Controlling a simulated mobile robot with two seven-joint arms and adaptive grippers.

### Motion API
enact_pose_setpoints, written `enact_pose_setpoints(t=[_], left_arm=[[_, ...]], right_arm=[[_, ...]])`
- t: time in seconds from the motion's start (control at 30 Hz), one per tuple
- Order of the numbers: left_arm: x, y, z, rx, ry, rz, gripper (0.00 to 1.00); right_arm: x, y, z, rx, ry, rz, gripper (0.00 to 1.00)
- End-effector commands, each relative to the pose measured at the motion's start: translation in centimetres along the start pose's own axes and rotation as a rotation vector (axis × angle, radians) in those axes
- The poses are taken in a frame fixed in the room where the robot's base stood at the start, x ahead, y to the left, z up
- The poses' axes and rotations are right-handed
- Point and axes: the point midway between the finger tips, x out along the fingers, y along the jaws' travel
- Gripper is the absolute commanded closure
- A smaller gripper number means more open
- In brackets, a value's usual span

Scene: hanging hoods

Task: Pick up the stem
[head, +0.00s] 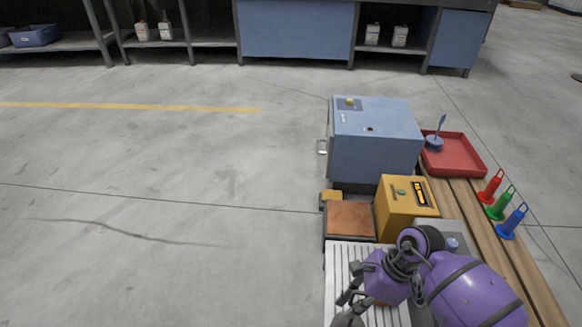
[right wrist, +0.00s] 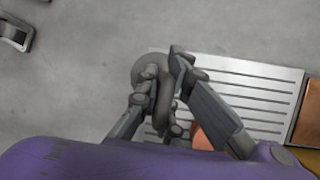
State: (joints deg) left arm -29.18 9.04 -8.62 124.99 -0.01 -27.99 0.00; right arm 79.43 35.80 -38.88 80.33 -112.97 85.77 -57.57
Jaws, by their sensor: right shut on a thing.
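My right gripper (right wrist: 170,75) is shut on a grey, rounded piece, taken as the stem (right wrist: 143,66). The stem has a disc-like end and a curved, finger-thick part between the fingertips. It is over or just past the edge of the white slatted panel (right wrist: 262,88); the height gap cannot be told. In the head view the right gripper (head: 350,298) is at the bottom, with the grey stem (head: 347,320) partly cut off by the frame edge. An orange rounded thing (right wrist: 203,140) shows behind the fingers. My left gripper is not in view.
Beyond the panel stand a brown-topped block (head: 350,218), a yellow box (head: 405,208) and a blue cabinet (head: 375,145). A red tray (head: 468,155) holds a blue piece (head: 434,143). Red, green and blue cones (head: 511,222) stand at right. Floor at left is clear.

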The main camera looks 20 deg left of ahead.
Motion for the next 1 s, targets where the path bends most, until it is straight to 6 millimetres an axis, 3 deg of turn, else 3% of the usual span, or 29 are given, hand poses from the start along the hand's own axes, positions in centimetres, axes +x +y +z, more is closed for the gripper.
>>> enact_pose_setpoints(t=[0.17, 0.47, 0.87, 1.0], left_arm=[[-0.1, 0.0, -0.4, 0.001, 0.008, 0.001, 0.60], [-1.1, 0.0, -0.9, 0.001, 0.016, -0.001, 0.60], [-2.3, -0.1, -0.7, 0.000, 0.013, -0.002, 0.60], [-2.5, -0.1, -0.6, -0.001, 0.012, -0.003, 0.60]], right_arm=[[0.1, 0.6, -0.3, 0.007, 0.008, 0.016, 1.00], [-2.7, 0.9, 1.0, 0.003, 0.006, 0.008, 1.00], [-7.9, -2.5, 3.8, 0.002, 0.003, 0.002, 1.00], [-9.7, -4.7, 5.0, 0.003, 0.003, 0.003, 1.00]])
